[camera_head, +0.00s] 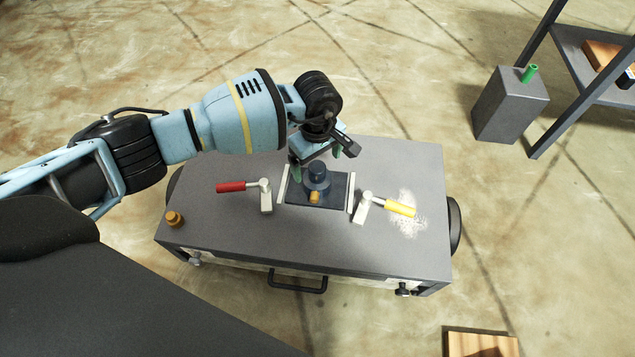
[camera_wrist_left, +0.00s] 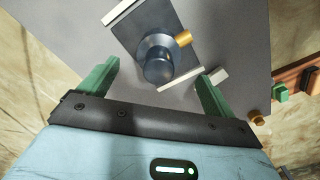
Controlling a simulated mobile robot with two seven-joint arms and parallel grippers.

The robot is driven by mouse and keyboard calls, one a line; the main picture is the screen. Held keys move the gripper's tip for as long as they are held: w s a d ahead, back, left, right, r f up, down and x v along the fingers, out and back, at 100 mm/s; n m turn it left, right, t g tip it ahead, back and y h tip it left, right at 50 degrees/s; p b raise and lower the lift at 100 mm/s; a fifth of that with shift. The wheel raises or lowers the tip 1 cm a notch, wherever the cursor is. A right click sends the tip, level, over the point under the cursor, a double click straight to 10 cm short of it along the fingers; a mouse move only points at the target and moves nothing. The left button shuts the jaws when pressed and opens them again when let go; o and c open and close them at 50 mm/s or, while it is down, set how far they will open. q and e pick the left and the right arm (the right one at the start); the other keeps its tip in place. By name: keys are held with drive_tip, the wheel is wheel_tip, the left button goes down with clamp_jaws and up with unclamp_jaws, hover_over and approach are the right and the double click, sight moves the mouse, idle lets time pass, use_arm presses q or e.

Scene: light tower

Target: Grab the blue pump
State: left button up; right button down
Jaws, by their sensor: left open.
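The blue pump (camera_head: 318,177) is a dark blue cylinder with a round cap and an orange-yellow outlet. It stands on a dark plate (camera_head: 332,193) between two pale rails on the grey cart top. My left gripper (camera_head: 318,160) is above and just behind the pump, its green fingers pointing down. In the left wrist view the pump (camera_wrist_left: 158,60) lies between and beyond the two fingers (camera_wrist_left: 157,85), which are spread wide. The gripper is open and holds nothing. My right gripper is not in view.
A red-handled lever (camera_head: 240,187) stands left of the plate and a yellow-handled lever (camera_head: 385,204) right of it. An orange knob (camera_head: 174,218) is at the cart's left corner. A grey box (camera_head: 510,105) stands by a shelf (camera_head: 590,65) at right.

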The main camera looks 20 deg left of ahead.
sight(318, 166)
use_arm(q)
wheel_tip(318, 166, down, 5)
drive_tip(key=b, duration=0.2)
drive_tip(key=shift+w+b, duration=0.1)
drive_tip(key=shift+b, duration=0.25)
drive_tip(key=shift+f, duration=0.15)
drive_tip(key=shift+c, duration=0.7)
drive_tip(key=c, duration=1.2)
clamp_jaws()
drive_tip(key=shift+w+r, duration=0.1)
drive_tip(key=shift+r, duration=0.1)
